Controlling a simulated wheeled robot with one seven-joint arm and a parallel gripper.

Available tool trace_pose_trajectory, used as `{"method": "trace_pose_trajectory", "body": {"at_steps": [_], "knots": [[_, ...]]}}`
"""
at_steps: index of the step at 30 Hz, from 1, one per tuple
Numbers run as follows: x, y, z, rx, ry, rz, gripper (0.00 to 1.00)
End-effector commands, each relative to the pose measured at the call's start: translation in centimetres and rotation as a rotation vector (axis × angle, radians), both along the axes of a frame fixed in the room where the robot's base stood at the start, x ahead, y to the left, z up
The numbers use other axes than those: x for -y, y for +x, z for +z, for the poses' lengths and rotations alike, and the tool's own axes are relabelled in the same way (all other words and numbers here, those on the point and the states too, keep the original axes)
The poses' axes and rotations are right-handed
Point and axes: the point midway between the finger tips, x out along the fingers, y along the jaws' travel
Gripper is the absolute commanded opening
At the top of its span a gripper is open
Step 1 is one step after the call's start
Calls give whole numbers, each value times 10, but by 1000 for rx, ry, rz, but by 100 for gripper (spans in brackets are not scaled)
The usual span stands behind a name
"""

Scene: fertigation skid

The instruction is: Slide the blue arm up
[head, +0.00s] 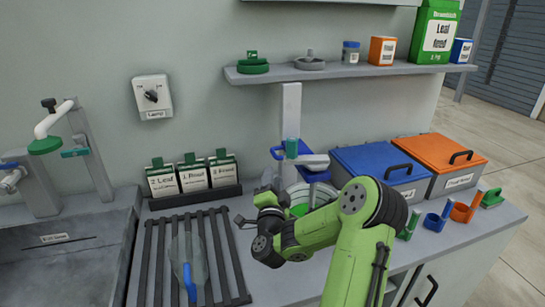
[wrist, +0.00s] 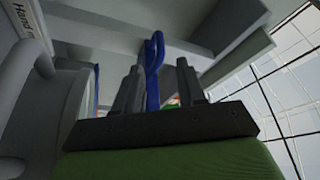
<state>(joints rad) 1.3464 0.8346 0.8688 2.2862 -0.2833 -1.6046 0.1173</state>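The blue arm (head: 288,154) is mounted on a grey upright post (head: 291,112) behind my arm in the head view. It has a teal knob (head: 292,146) and a pale grey body (head: 315,161) beside it. In the wrist view a blue looped piece (wrist: 153,62), seemingly this arm, rises beyond my fingers and shows between them. My gripper (wrist: 159,75) has its two dark fingers apart, with a gap between them. I cannot tell whether either finger touches the blue piece. In the head view my fingertips are not clear.
A blue bin (head: 372,158) and an orange bin (head: 437,150) stand right of the post. Seed packets (head: 193,178) stand left. A black rack (head: 150,245) holds a clear scoop with a blue handle (head: 190,283).

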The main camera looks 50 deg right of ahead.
Motion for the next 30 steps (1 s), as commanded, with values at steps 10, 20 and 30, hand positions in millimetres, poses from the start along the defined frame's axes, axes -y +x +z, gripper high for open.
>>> {"method": "trace_pose_trajectory", "body": {"at_steps": [10, 20, 30], "knots": [[57, 52, 18, 1, 1, 0, 40], [67, 61, 20, -4, -1, 2, 40], [66, 61, 20, -3, -2, 2, 0]]}}
